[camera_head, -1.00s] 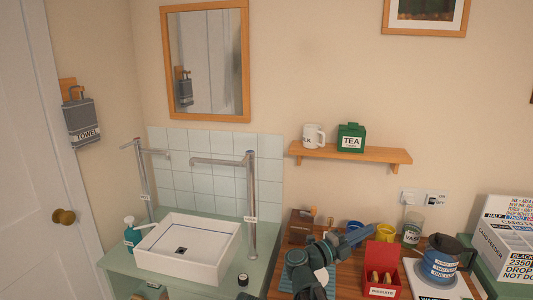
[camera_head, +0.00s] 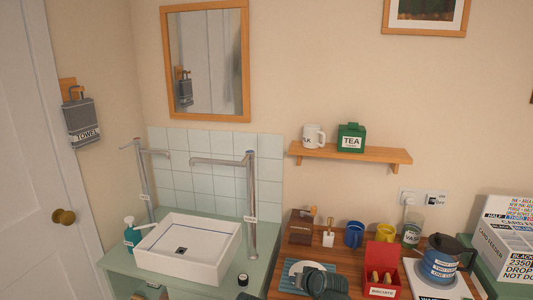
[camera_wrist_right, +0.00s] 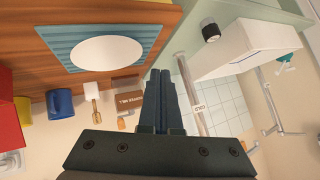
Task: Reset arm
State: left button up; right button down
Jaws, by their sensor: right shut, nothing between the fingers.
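My right gripper (camera_wrist_right: 160,78) is shut and empty, its two dark fingers pressed together in the right wrist view. In the head view a dark part of my right arm (camera_head: 326,284) shows at the bottom edge, in front of the white plate (camera_head: 303,270) on the blue ribbed mat (camera_head: 288,283). The right wrist view shows the plate (camera_wrist_right: 107,53) and mat (camera_wrist_right: 60,38) clear of the fingers. My left gripper is not in view.
On the wooden counter stand a brown box (camera_head: 300,228), blue mug (camera_head: 354,235), yellow mug (camera_head: 385,233), glass jar (camera_head: 411,236), red biscuit box (camera_head: 381,262) and coffee pot (camera_head: 440,262). A white sink (camera_head: 192,255) and tall taps (camera_head: 251,195) stand left.

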jog(key=s+d+f+g+h, duration=0.2)
jog(key=s+d+f+g, duration=0.2)
jog(key=s, duration=0.5)
jog(key=s+d+f+g+h, duration=0.25)
jog(key=s+d+g, duration=0.2)
jog(key=s, duration=0.35)
jog(key=s+a+r+n+p, duration=0.4)
jog(key=s+a+r+p, duration=0.1)
jog(key=a+r+p, duration=0.4)
jog(key=shift+s+a+r+n+g+p, duration=0.4)
jog(key=shift+a+p, duration=0.5)
jog(key=shift+a, duration=0.35)
